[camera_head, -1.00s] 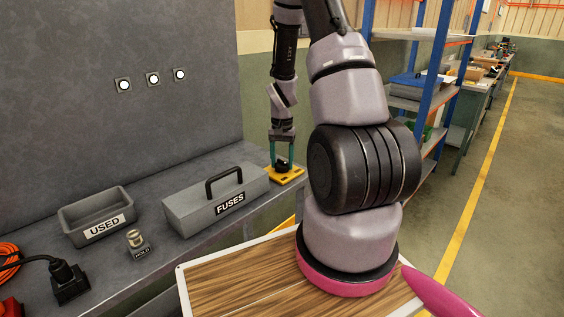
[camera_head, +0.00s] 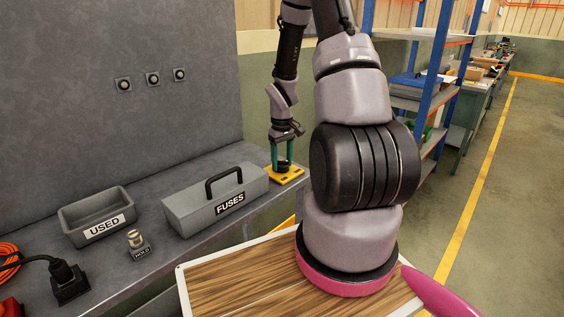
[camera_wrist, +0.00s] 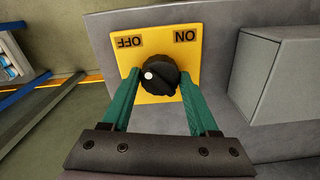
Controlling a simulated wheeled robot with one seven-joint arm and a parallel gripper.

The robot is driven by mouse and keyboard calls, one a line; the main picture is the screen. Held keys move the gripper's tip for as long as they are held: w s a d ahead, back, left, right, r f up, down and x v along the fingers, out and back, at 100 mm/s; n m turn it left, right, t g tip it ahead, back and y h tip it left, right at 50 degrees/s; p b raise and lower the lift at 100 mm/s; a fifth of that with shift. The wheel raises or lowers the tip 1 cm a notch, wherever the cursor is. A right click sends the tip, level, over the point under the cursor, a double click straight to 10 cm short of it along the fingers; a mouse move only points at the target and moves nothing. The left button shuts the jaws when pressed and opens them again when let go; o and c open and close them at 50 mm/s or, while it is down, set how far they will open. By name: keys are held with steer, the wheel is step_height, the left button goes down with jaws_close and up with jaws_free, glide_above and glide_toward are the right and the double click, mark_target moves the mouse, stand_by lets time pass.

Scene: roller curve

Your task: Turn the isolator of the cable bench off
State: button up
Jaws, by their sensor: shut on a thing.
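The isolator is a black rotary knob (camera_wrist: 160,80) on a yellow plate (camera_wrist: 188,42), with upside-down OFF at the upper left and ON at the upper right in the wrist view. The knob's white dot lies on its left, toward the OFF side. My gripper (camera_wrist: 160,86) has its green fingers on both sides of the knob, shut on it. In the head view my gripper (camera_head: 282,166) reaches down to the yellow plate (camera_head: 292,176) at the bench's far right end; the knob is mostly hidden there. Three round lamps (camera_head: 152,79) on the grey back panel look dark.
A grey FUSES box (camera_head: 190,205) with a black handle stands left of the plate. A blue-framed shelf (camera_head: 440,75) stands behind my arm.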

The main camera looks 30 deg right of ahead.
mark_target(282, 161)
steer(key=shift+n, duration=0.5)
steer(key=o, duration=1.4)
step_height(282, 161, up, 11)
steer(key=shift+f, duration=0.1)
